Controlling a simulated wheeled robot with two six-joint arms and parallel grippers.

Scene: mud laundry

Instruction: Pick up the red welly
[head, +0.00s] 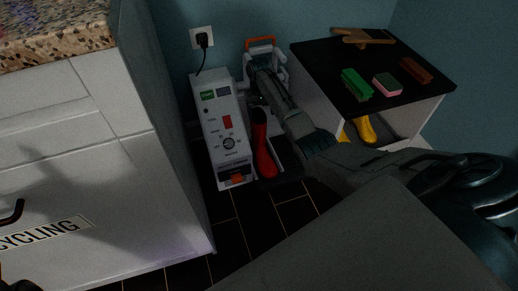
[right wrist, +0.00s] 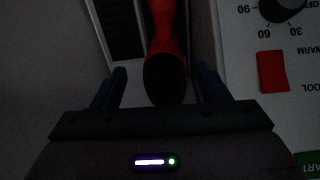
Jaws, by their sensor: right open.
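My right gripper (right wrist: 158,80) is open, with a dark blue finger on each side of the welly's top and a visible gap on both sides. In the head view my right arm reaches over from the right, and its wrist hides part of the area behind the welly.
The white control box (head: 221,140) with a dial stands close left of the welly. A black-topped bench (head: 330,65) holds several brushes and a sponge, with yellow wellies (head: 367,131) under it. A white cabinet (head: 120,170) with a granite top fills the left. Dark floor tiles (head: 255,215) lie clear in front.

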